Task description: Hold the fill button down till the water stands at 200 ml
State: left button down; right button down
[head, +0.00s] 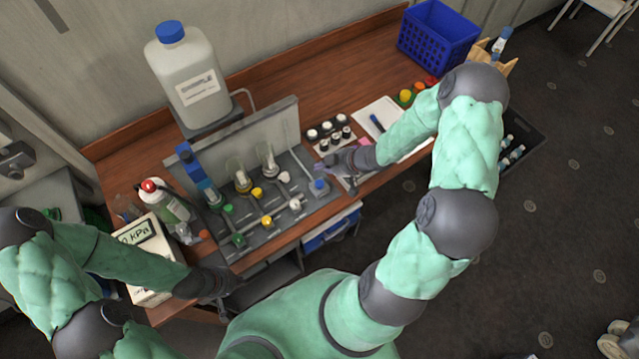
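A grey bench panel (285,226) carries clear glass vessels, coloured knobs and a blue button-like piece (320,186) at its right end. No marking shows which control is the fill button. Two clear vessels, a left one (238,170) and a right one (267,156), stand toward the back of the panel. Any water level or 200 ml mark is too small to read. My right gripper (328,163) is just above and behind the blue piece; contact is unclear. My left gripper (226,290) is low at the bench's front edge, away from the panel controls. Finger openings are unclear.
A large white jug (193,90) with a blue cap stands behind the panel. Small dark-capped vials, a white sheet (385,110) and a blue crate (437,35) are at right.

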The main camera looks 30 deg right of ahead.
jog(key=b, duration=0.6)
send_over(321, 185)
notch_tip(321, 185, down, 6)
jog(key=shift+f, duration=0.25)
jog(key=shift+f+b, duration=0.55)
jog(key=shift+f, duration=0.35)
jog(key=shift+f, duration=0.1)
jog(key=shift+f, duration=0.3)
jog(key=shift+f+b, duration=0.45)
jog(key=shift+f, duration=0.05)
dwell(0.9)
jog(key=shift+r, duration=0.15)
dwell(0.6)
jog(key=shift+r+p, duration=0.75)
jog(key=shift+p, duration=0.25)
jog(key=shift+r, duration=0.1)
